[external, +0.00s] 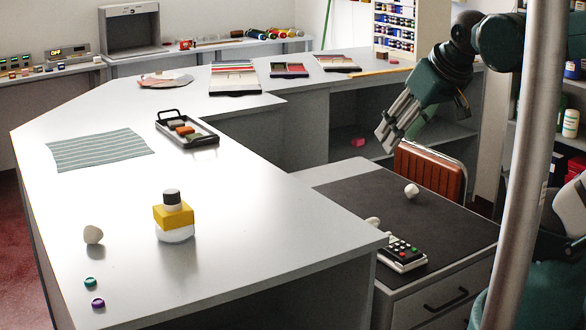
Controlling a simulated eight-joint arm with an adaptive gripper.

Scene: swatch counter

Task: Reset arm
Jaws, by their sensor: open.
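My arm reaches in from the right side of the external view. My gripper (384,138) hangs in the air above the gap between the counter and the dark-topped desk, pointing down and to the left. Its fingers are open and nothing shows between them. It is apart from every surface and object.
The white counter (120,190) holds a yellow-banded bottle (173,217), a pale lump (93,234), two small caps, a striped cloth (98,149) and a black tray (207,139). The dark desk (360,200) holds a calculator (402,254). A brown chair (430,172) stands beneath my arm.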

